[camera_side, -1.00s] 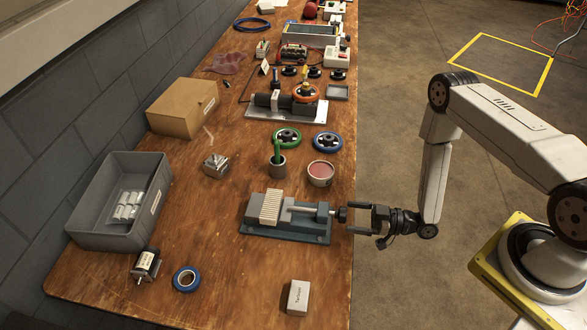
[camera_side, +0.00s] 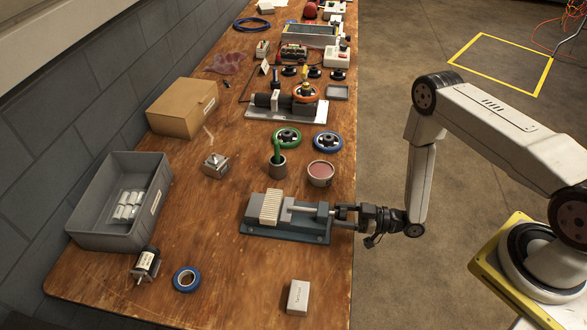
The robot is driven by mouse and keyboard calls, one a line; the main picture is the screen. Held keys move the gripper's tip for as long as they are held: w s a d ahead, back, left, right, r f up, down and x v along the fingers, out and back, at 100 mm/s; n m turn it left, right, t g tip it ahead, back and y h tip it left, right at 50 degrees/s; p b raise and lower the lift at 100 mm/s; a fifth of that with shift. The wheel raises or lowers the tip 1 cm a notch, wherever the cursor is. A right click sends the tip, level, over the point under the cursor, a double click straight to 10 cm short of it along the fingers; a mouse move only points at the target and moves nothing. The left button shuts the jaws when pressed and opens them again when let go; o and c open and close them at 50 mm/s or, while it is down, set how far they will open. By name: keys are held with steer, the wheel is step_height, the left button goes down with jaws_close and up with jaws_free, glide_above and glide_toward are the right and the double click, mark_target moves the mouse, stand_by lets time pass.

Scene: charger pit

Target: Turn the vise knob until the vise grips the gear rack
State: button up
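The grey-green vise (camera_side: 290,231) stands on the table near its right edge. The pale ridged gear rack (camera_side: 271,207) sits upright at the left part of the vise, beside the jaw block; I cannot tell whether a small gap is left there. The vise's screw runs right to the dark vise knob (camera_side: 341,213) at the table edge. My gripper (camera_side: 346,216) reaches in from the right at knob height. Its two fingers look apart, one on each side of the knob; whether they touch it is too small to see.
A grey bin (camera_side: 108,237) with white cylinders stands at left. A green-handled tool in a cup (camera_side: 278,165) and a round tin (camera_side: 320,173) stand behind the vise. A small white box (camera_side: 298,297) lies in front.

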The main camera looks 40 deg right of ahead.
steer(key=c, duration=0.4)
steer(key=shift+m, duration=0.5)
